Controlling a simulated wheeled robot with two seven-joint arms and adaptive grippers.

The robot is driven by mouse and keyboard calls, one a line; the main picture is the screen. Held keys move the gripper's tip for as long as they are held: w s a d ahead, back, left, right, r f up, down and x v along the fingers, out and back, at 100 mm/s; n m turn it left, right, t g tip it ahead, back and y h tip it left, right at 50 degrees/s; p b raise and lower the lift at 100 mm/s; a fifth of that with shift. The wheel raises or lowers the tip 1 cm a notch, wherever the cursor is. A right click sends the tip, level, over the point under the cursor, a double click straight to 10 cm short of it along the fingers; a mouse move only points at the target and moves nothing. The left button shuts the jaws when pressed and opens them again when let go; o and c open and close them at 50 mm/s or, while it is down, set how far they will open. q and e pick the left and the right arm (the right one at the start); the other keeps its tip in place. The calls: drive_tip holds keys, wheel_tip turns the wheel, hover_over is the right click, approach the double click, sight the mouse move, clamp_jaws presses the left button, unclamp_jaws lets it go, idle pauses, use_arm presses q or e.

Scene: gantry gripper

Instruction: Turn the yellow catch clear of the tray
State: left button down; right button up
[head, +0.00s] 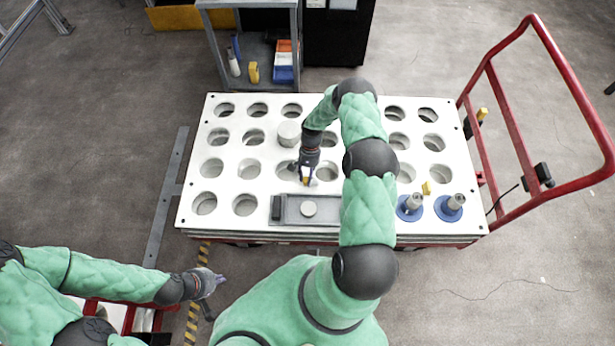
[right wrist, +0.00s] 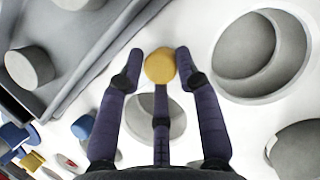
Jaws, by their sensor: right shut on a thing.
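The yellow catch (right wrist: 160,66) shows as a round yellow end between the purple fingers of my right gripper in the right wrist view. In the head view my right gripper (head: 307,179) points down just behind the grey tray (head: 275,212), with a bit of yellow at its fingertips. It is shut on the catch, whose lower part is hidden. The tray lies at the front edge of the white table and carries a pale round piece (head: 309,208). My left gripper (head: 213,283) is off the table at the lower left, too small to tell its opening.
The white table (head: 268,184) has rows of round holes. A grey cylinder (head: 289,134) stands in the back half. Two blue-flanged parts (head: 410,207) (head: 450,207) and a small yellow piece (head: 426,188) are at the right front. A red cart handle (head: 540,30) rises at the right.

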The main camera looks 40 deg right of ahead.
drive_tip(key=shift+a, duration=0.35)
drive_tip(key=o, duration=1)
drive_tip(key=shift+o, duration=0.3)
drive_tip(key=shift+d, duration=0.1)
drive_tip(key=shift+w+d+r, duration=0.1)
drive_tip(key=shift+r, duration=0.15)
drive_tip(key=v, duration=1.1)
drive_tip(key=shift+r, duration=0.2)
drive_tip(key=shift+w, duration=0.1)
